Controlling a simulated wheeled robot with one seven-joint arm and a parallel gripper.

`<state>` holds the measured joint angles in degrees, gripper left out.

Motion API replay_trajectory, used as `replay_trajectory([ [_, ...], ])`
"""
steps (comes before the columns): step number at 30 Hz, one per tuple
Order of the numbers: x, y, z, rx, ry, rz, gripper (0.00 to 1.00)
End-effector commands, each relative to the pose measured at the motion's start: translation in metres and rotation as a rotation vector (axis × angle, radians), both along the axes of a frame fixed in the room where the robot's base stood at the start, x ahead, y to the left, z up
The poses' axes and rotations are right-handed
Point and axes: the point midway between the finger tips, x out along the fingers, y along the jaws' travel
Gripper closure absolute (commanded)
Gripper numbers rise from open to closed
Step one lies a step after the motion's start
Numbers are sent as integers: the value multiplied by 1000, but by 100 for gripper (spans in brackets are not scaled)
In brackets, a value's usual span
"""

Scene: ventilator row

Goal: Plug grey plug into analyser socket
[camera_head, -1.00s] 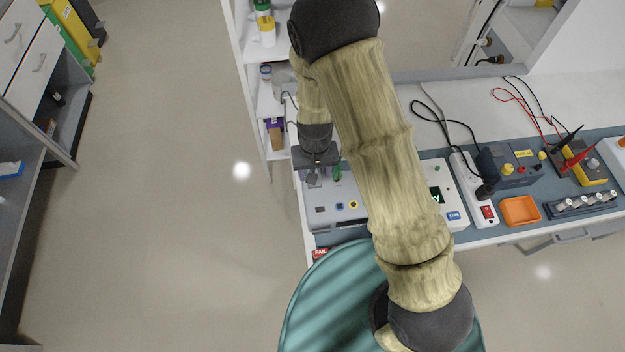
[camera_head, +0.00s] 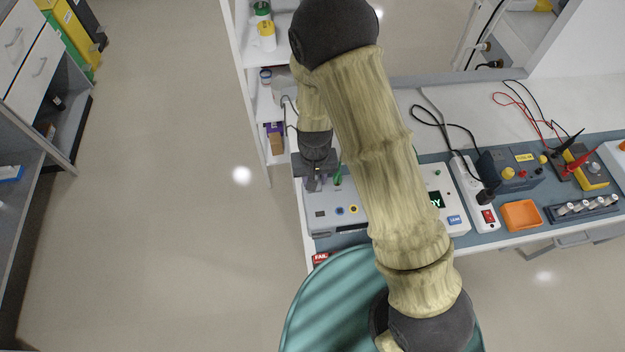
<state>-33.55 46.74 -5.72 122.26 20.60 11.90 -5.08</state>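My gripper (camera_head: 316,184) points down over the back left part of a grey device (camera_head: 328,229) with small coloured ports on its top, at the left end of the bench. The fingertips are small and dark here, and I cannot tell whether they are apart or shut on a plug. The grey plug cannot be made out. A thin dark cable (camera_head: 289,104) loops beside my wrist. A pale unit with a lit green display (camera_head: 436,200) and a blue label stands to the right. My arm hides the area between the two, and I cannot make out the analyser socket.
Right along the bench are a power strip (camera_head: 463,181) with a black plug, a dark box (camera_head: 518,174), an orange tray (camera_head: 521,214) and a rack of cylinders (camera_head: 583,208). A shelf (camera_head: 249,97) stands behind left. Floor on the left is clear.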

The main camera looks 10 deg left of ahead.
Motion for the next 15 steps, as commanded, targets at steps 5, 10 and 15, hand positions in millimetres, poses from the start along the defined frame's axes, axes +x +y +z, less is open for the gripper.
replay_trajectory([
  [5,0,0,0,0,0,0,100],
  [10,0,0,1,0,-1,0,100],
  [15,0,0,4,0,-1,1,100],
])
